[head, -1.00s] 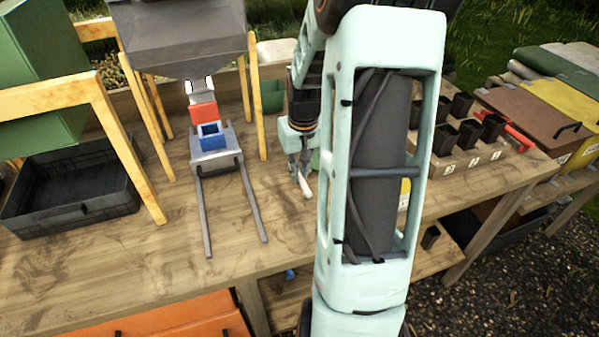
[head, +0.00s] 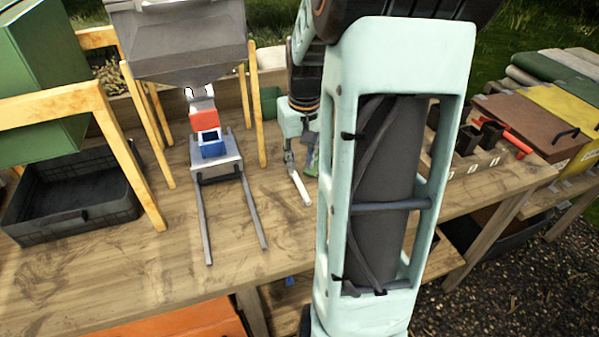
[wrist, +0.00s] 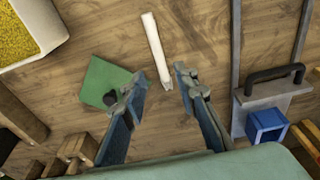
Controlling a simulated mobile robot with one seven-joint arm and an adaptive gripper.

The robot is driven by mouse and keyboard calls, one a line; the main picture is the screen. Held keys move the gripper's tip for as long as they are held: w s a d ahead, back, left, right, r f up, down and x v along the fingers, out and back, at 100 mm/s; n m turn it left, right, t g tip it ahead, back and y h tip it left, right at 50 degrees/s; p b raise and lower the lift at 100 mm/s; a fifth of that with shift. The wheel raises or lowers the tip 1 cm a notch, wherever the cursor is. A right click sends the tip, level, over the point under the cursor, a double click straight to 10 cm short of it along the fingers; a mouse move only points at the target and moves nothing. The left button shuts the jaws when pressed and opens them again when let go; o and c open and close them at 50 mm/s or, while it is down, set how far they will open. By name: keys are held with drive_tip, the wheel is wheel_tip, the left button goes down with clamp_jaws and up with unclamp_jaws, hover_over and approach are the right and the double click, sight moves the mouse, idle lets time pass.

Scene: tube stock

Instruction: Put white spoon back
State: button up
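The white spoon shows as a slim white stick (wrist: 156,48) on the wooden table in the wrist view; its near end is by my fingertips. It also shows in the head view (head: 300,189), just below my gripper (head: 291,160). In the wrist view my gripper (wrist: 158,86) is open, with its fingers on either side of the line of the stick's near end. I see nothing held between them. I cannot tell how high the fingertips are above the table.
A flat green piece (wrist: 104,80) with a dark knob lies beside one finger. A grey stand (head: 214,164) with two rails and a blue cup (head: 212,145) is on the left. A yellow-filled white tray (wrist: 30,30) and dark cups (head: 468,139) are elsewhere on the table.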

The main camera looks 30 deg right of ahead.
drive_tip(key=r, duration=0.4)
drive_tip(key=shift+s+a+r, duration=0.15)
drive_tip(key=shift+s+r, duration=0.2)
drive_tip(key=shift+r, duration=0.05)
